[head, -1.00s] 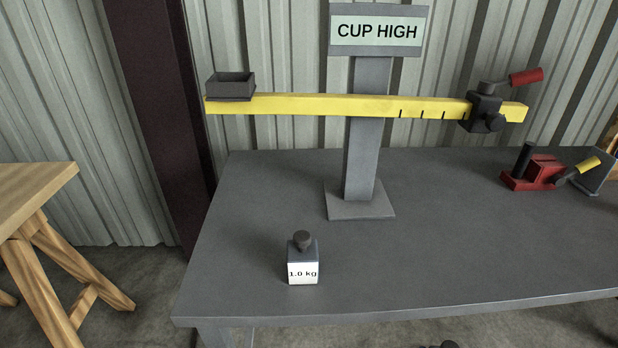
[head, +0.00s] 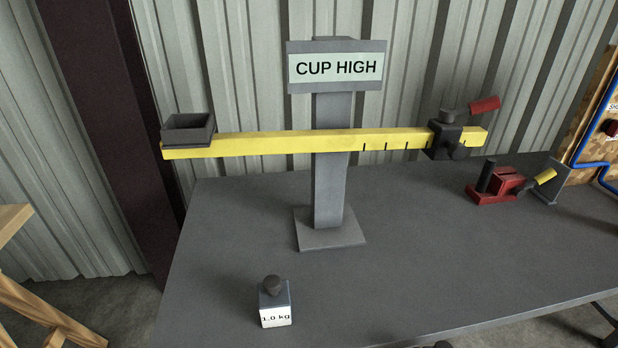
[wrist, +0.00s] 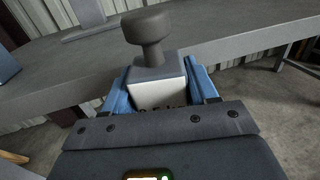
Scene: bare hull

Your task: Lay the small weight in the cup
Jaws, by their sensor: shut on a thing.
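My gripper (wrist: 158,88) is shut on a small weight (wrist: 155,68) with a dark round knob, seen in the wrist view between blue fingers. Its white label is partly hidden by the gripper. The weight is upright in that picture, with the table behind it. The cup (head: 188,128), a dark open square box, sits on the left end of the yellow beam (head: 270,144) in the head view. The inside of the cup looks empty. A second weight (head: 275,303), marked 1.0 kg, stands on the table below the beam. My gripper's fingers do not show in the head view.
A grey post (head: 329,180) carries the beam and a CUP HIGH sign (head: 336,68). A dark clamp with a red handle (head: 445,138) sits on the beam's right part. A red device (head: 500,186) stands on the table (head: 420,250) at right. The table's middle is clear.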

